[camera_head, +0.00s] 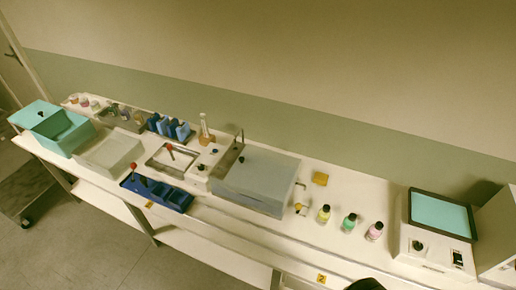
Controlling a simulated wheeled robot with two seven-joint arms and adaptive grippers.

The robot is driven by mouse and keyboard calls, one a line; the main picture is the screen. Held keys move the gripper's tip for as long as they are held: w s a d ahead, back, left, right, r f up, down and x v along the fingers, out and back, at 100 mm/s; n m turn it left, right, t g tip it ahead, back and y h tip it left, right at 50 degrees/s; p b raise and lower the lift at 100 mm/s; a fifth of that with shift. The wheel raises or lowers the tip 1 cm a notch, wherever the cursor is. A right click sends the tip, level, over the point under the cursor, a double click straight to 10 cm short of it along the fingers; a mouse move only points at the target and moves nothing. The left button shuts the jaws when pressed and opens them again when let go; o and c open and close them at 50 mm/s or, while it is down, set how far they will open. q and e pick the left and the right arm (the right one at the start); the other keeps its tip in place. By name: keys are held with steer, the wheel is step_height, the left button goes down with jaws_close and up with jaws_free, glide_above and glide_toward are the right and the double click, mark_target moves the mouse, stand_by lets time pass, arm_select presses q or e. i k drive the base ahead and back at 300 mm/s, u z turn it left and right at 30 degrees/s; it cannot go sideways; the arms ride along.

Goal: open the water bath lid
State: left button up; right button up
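The water bath appears to be the wide grey box (255,178) in the middle of the long bench. Its flat grey lid (258,168) looks shut and covers the whole top, so the inside is hidden. A thin upright metal post stands at its back left corner, and small fittings show at its right side. No gripper can be made out in the head view. A dark rounded shape shows at the bottom edge, too cut off to identify.
Yellow (323,215), green (349,224) and pink (374,232) bottles stand right of the bath, near a teal-topped device (440,214).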

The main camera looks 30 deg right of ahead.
mark_target(241, 159)
steer(key=z, duration=1.2)
